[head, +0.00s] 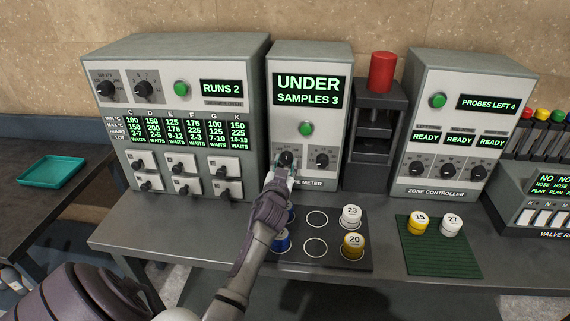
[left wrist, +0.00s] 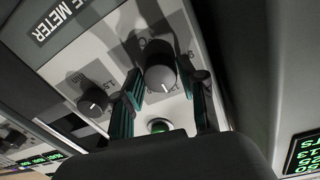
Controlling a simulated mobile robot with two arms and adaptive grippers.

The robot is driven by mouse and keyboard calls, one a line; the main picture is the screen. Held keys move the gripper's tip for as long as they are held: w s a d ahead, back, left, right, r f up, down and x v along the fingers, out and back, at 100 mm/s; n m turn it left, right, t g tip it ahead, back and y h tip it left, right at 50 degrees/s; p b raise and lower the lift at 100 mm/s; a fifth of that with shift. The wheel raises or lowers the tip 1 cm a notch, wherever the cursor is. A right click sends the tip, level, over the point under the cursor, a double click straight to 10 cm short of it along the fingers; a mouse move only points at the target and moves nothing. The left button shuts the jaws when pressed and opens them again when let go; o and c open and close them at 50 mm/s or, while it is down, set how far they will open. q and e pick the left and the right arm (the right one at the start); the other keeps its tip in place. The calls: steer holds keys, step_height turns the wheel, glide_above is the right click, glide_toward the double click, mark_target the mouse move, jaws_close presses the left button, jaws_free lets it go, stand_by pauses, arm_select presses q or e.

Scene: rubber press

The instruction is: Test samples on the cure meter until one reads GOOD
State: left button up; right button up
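The cure meter (head: 285,78) reads UNDER, SAMPLES 3. It has a green button (head: 306,129) and two dark knobs. My left gripper (head: 282,170) is at its left knob (head: 286,158). In the left wrist view the fingers stand on either side of that knob (left wrist: 160,72), with narrow gaps visible. On the dark tray (head: 318,265) are white sample 23 (head: 351,216), gold sample 20 (head: 353,245) and a blue sample (head: 281,241) partly behind my arm. Yellow sample 15 (head: 419,223) and another white sample (head: 452,225) are on a green mat (head: 440,260). My right gripper is out of view.
An oven-like unit (head: 185,60) reading RUNS 2 stands left of the meter. A press with a red top (head: 382,72) and the zone controller (head: 470,75) stand to the right. A valve unit (head: 545,185) is at the far right. A teal tray (head: 52,171) lies on the left table.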

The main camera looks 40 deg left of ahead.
arm_select(q)
steer(key=c, duration=0.5)
steer(key=shift+c, duration=0.5)
steer(key=shift+m, duration=0.3)
steer(key=m+p, duration=0.1)
steer(key=m, duration=0.3)
steer(key=shift+r, duration=0.1)
steer(key=m, duration=0.3)
steer(key=shift+m, duration=0.5)
